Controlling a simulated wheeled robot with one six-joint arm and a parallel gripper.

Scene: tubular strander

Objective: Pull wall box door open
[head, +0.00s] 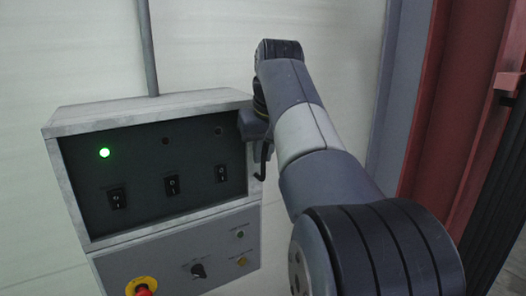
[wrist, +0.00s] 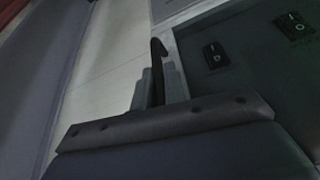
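The wall box (head: 150,108) is a grey metal case on the pale wall, left of centre in the head view. Its dark front (head: 150,205) carries a lit green lamp and several black rocker switches. It looks flush in the frame, and I see no open gap. A dark curved handle (head: 264,160) shows at the right edge of the box, and its hooked top shows in the wrist view (wrist: 158,48). My gripper (wrist: 160,84) has its two grey fingers on either side of the handle, seemingly touching it. My wrist hides part of the box's upper right corner.
A grey panel (head: 215,240) below has a red emergency button on a yellow ring (head: 143,287) and a black knob (head: 198,271). A conduit (head: 148,50) rises from the box top. Red steel columns (head: 452,100) stand at right. The pale wall between is bare.

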